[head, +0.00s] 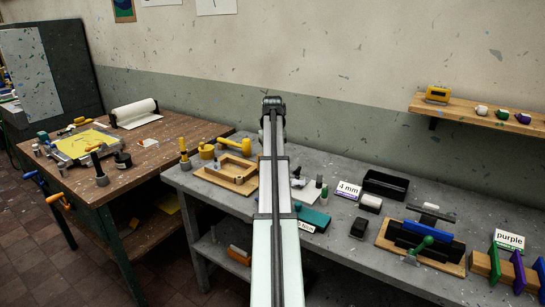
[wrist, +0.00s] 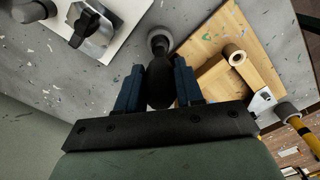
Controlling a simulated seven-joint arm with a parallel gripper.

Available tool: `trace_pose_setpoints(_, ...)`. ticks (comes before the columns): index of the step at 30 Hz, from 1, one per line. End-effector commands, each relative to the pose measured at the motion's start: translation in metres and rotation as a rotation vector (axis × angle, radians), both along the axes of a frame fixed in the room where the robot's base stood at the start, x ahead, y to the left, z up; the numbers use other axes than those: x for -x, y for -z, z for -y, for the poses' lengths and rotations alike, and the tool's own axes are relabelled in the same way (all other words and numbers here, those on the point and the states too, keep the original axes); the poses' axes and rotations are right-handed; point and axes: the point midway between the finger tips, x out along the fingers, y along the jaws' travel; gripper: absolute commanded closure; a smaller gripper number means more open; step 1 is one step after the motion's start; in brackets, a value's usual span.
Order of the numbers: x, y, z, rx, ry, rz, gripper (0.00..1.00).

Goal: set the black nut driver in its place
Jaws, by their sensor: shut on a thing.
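In the wrist view my gripper (wrist: 157,78) has its blue fingers shut on either side of the black nut driver (wrist: 159,88), which shows as a dark rounded handle. A round grey holder or collar (wrist: 160,33) shows at the far end of the nut driver, over the grey bench. I cannot tell whether the nut driver's end is inside this grey piece or only in line with it. In the head view my own arm hides the gripper and the nut driver.
A wooden tray (head: 243,183) lies beside my gripper, and a pale sheet (head: 310,193) lies on the other side. A yellow mallet (head: 235,145) and a yellow-handled tool (head: 184,150) stand behind the tray. A teal box (head: 314,218) is on the grey bench (head: 345,245).

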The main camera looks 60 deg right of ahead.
Motion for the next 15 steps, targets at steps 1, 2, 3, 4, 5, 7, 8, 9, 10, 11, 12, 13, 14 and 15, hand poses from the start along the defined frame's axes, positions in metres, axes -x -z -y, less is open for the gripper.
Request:
trace_pose_setpoints(1, 0.0000, -0.0002, 0.0000, 0.000, 0.000, 0.000, 0.94)
trace_pose_setpoints(2, 0.0000, -0.0002, 0.0000, 0.000, 0.000, 0.000, 0.94)
trace_pose_setpoints(3, -0.0001, -0.0001, 0.0001, 0.000, 0.000, 0.000, 0.94)
trace_pose_setpoints(4, 0.0000, 0.0000, 0.0000, 0.000, 0.000, 0.000, 0.94)
trace_pose_setpoints(5, 0.0000, 0.0001, 0.0000, 0.000, 0.000, 0.000, 0.94)
trace_pose_setpoints(7, 0.0001, 0.0009, -0.0001, 0.000, 0.000, 0.000, 0.94)
trace_pose_setpoints(8, 0.0001, 0.0013, -0.0001, 0.000, 0.000, 0.000, 0.94)
trace_pose_setpoints(9, 0.0001, 0.0020, -0.0001, 0.000, 0.000, 0.000, 0.94)
trace_pose_setpoints(10, 0.0001, 0.0026, -0.0001, 0.000, 0.000, 0.000, 0.94)
trace_pose_setpoints(11, 0.0002, 0.0033, -0.0001, 0.000, 0.000, 0.000, 0.94)
trace_pose_setpoints(12, 0.0002, 0.0042, -0.0001, 0.000, 0.000, 0.000, 0.94)
trace_pose_setpoints(13, 0.0002, 0.0049, -0.0001, 0.000, 0.000, 0.000, 0.94)
trace_pose_setpoints(14, 0.0002, 0.0056, -0.0001, 0.000, 0.000, 0.000, 0.94)
trace_pose_setpoints(15, 0.0002, 0.0065, -0.0001, 0.000, 0.000, 0.000, 0.94)
